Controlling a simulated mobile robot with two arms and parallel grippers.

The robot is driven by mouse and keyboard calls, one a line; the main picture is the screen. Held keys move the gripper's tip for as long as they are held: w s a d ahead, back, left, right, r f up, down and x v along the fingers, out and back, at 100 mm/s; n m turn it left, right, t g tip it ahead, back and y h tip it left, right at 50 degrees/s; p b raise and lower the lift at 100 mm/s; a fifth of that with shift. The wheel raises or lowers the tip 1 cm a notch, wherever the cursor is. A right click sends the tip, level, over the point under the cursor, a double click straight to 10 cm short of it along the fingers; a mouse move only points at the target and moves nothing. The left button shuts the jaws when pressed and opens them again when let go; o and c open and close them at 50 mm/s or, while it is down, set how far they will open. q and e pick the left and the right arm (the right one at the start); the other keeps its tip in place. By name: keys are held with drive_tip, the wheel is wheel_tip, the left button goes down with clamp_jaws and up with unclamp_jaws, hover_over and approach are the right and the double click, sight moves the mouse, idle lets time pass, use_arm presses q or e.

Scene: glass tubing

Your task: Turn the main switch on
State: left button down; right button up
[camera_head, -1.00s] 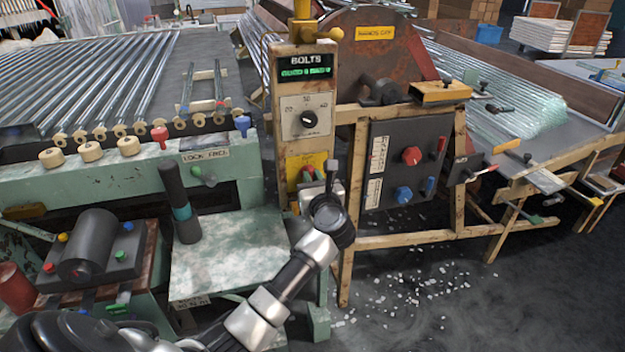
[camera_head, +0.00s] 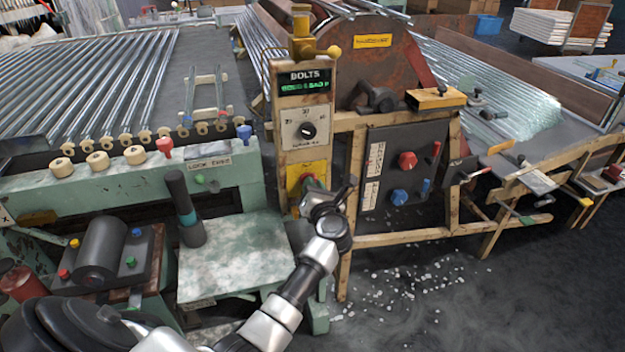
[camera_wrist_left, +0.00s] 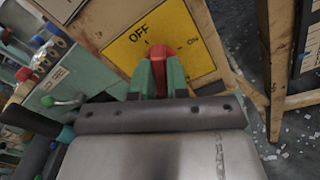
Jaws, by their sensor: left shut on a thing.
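The main switch is a red knob (camera_wrist_left: 187,53) on a yellow plate (camera_wrist_left: 128,47). The plate reads OFF at its upper left and On at its right in the left wrist view. In the head view the plate (camera_head: 298,170) sits low on the wooden BOLTS post. My left gripper (camera_wrist_left: 163,75) has its green fingers shut on the red knob, one on each side. In the head view the gripper (camera_head: 318,190) is in front of the plate and hides part of the knob. The knob's exact pointing is partly hidden. My right gripper is not in view.
Above the switch are a dial (camera_head: 307,131) and a lit green display (camera_head: 304,86). A dark panel (camera_head: 380,212) with red and blue knobs stands to the right. A green bench (camera_head: 225,270) is to the left. White shards lie on the floor.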

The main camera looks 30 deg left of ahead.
use_arm(q)
drive_tip(key=shift+w+d+f+m+p, duration=0.1)
drive_tip(key=shift+f+m+p, duration=0.05)
drive_tip(key=shift+m+p, duration=1.55)
drive_tip(key=shift+d+f+m+p, duration=0.1)
drive_tip(key=shift+m+p, duration=1.05)
drive_tip(key=shift+m, duration=1.15)
drive_tip(key=shift+w+f+m+p, duration=0.1)
drive_tip(key=shift+f+m+p, duration=0.05)
drive_tip(key=shift+m+p, duration=1.55)
drive_tip(key=shift+s+m, duration=0.1)
drive_tip(key=shift+m, duration=0.4)
drive_tip(key=c, duration=1.1)
unclamp_jaws()
